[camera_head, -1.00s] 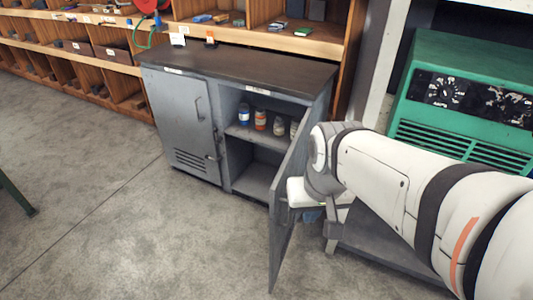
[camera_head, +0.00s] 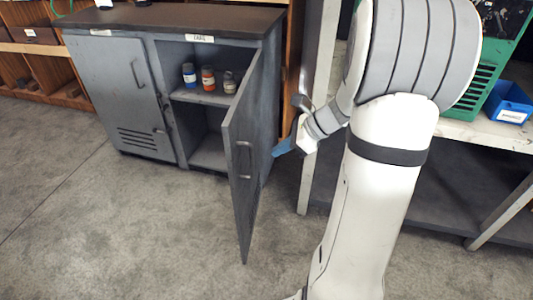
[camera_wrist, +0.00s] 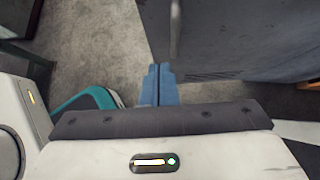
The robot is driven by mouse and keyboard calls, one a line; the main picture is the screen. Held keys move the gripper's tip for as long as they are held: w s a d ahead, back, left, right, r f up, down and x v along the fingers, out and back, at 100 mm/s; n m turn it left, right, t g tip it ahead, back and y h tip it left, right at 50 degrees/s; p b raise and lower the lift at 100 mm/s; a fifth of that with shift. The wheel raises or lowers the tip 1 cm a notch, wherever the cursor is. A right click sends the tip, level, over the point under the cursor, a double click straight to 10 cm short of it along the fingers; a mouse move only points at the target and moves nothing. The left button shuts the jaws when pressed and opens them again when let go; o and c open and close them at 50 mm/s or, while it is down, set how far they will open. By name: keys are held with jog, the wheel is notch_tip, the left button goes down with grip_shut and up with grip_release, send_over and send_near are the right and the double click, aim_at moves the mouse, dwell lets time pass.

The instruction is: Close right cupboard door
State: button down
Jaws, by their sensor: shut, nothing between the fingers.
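The grey cupboard (camera_head: 130,85) stands at the left in the head view, its left door (camera_head: 125,95) shut. The right door (camera_head: 243,195) stands wide open, swung out toward the camera, with a bar handle on the face seen. My gripper (camera_head: 281,149) is just right of the door's edge in the head view, its blue fingers shut and empty. In the wrist view the shut fingers (camera_wrist: 159,85) point at the lower edge of the grey door panel (camera_wrist: 230,35), near its handle. I cannot tell whether they touch it.
Several small bottles (camera_head: 208,78) stand on the cupboard's inner shelf. A workbench (camera_head: 470,130) with a green machine and a blue bin (camera_head: 508,102) is at the right. Wooden shelving (camera_head: 40,65) is behind at the left. The concrete floor (camera_head: 120,230) in front is clear.

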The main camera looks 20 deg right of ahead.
aim_at(236, 166)
jog(key=b+x, duration=0.1)
jog(key=x, duration=0.2)
jog(key=a+r+b+x, duration=0.1)
jog(key=x, duration=0.3)
jog(key=b+x, duration=0.1)
jog(key=x, duration=0.2)
jog(key=shift+w+a, duration=0.35)
jog(key=shift+a, duration=0.05)
jog(key=shift+w+a+r, duration=0.1)
jog(key=shift+w+a, duration=0.2)
jog(key=shift+a, duration=0.15)
